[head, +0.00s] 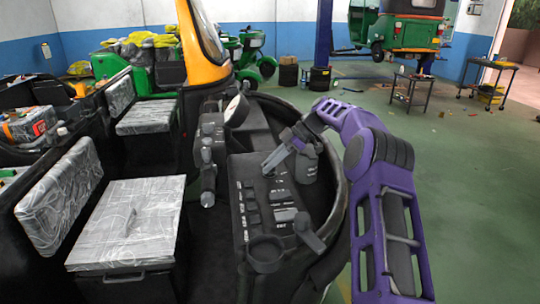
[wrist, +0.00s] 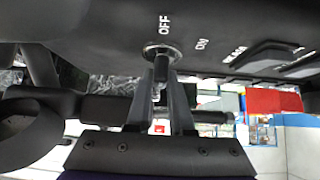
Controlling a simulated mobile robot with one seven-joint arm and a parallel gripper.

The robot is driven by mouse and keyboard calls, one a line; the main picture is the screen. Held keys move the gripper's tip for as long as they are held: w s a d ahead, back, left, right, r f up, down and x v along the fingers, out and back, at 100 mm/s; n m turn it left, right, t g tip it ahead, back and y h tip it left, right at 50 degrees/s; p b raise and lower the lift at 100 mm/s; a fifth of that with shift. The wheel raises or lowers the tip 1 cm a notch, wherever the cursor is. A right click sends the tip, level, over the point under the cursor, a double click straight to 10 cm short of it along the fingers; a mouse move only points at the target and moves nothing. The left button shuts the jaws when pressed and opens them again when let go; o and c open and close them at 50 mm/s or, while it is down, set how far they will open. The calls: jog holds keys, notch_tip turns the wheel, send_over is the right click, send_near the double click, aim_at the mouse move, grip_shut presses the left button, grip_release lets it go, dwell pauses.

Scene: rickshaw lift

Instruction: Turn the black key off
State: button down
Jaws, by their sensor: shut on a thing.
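The black key (wrist: 161,68) sits in a round metal ignition lock (wrist: 151,52) on the dark dashboard panel, in the wrist view. The white word OFF is printed just above the lock, and ON is to its right. My gripper (wrist: 161,78) has its two fingertips on either side of the key and is shut on it. In the head view my gripper (head: 269,172) reaches down to the upper part of the dashboard panel (head: 246,232). The key is hidden or too small to make out there. I cannot tell exactly which way the key is turned.
Labelled switches (head: 252,219) line the panel below my gripper. A lever (head: 310,236) and a round cup-like holder (head: 265,254) are at the panel's lower end. Wrapped seats (head: 130,225) are on the left. Open green floor (head: 480,200) lies to the right.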

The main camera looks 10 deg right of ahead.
jog(key=shift+n+g+p, duration=0.3)
jog(key=c, duration=0.8)
grip_release()
jog(key=shift+r, duration=0.1)
